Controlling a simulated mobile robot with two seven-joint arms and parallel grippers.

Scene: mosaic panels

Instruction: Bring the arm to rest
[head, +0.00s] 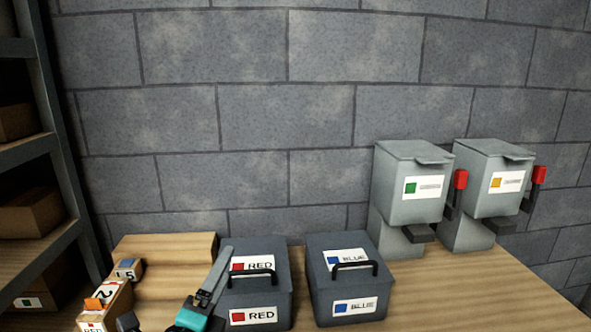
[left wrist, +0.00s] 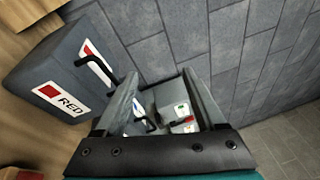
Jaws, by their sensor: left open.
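My left gripper (head: 226,254) is in front of the left side of the grey RED box (head: 272,294), its grey finger pointing up and its teal part low in the picture. In the left wrist view, its two fingers (left wrist: 160,88) are spread apart with nothing held between them. The RED box shows there on the left (left wrist: 62,85), beside the fingers. Grey shapes with a red patch and a small green patch show in the gap, farther off. My right gripper is not in view.
A BLUE box (head: 345,288) stands right of the RED box on the wooden table (head: 480,305). Two grey dispensers with red levers (head: 412,190) (head: 492,188) stand farther right. Small numbered blocks (head: 128,268) lie at left, near a shelf (head: 35,150). A block wall is behind.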

